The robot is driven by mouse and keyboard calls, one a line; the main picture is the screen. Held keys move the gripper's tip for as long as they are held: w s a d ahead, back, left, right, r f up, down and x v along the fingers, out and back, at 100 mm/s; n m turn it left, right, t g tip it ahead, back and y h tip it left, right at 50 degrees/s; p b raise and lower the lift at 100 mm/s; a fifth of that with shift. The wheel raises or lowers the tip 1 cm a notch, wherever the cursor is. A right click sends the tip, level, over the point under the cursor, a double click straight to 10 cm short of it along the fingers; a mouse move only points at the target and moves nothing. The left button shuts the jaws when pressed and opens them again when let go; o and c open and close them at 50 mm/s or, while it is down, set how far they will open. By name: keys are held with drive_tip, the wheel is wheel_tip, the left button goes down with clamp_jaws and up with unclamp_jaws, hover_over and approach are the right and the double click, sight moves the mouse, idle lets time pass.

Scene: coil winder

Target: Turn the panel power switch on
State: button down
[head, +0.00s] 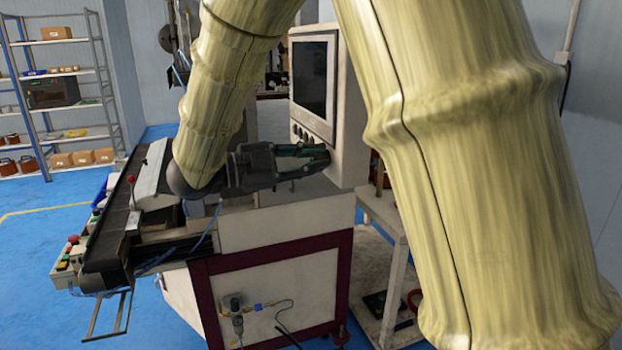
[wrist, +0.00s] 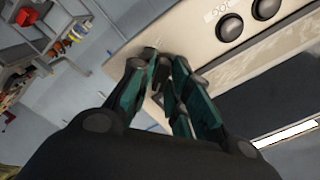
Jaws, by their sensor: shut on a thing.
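The white control panel (head: 335,110) with a dark screen stands at the back of the machine. It fills the upper right of the wrist view (wrist: 200,55). My gripper (head: 322,156) reaches the panel's lower right corner from the left. In the wrist view my gripper (wrist: 164,60) has its green-sided fingers close together at the panel face, closed on a small dark part that I take to be the power switch. The fingers hide most of the switch, and its on or off position cannot be told.
Two round black knobs (wrist: 230,27) sit on the panel beside my fingers. The machine's table (head: 270,222) is below my gripper. A control box with coloured buttons (head: 68,258) is at the front left. Shelves (head: 65,90) stand far left. My arm hides part of the scene.

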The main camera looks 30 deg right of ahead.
drive_tip(key=m+b, duration=0.2)
drive_tip(key=b, duration=0.2)
drive_tip(key=m+b, duration=0.2)
drive_tip(key=b, duration=0.2)
drive_tip(key=m+b, duration=0.2)
drive_tip(key=b, duration=0.3)
drive_tip(key=shift+f+m, duration=0.3)
drive_tip(key=shift+m, duration=0.1)
drive_tip(key=shift+r+m+b, duration=0.15)
drive_tip(key=shift+m+b, duration=0.25)
drive_tip(key=shift+b, duration=0.2)
drive_tip(key=c, duration=1.5)
unclamp_jaws()
drive_tip(key=shift+a, duration=0.1)
drive_tip(key=v, duration=1.1)
drive_tip(key=shift+a, duration=0.4)
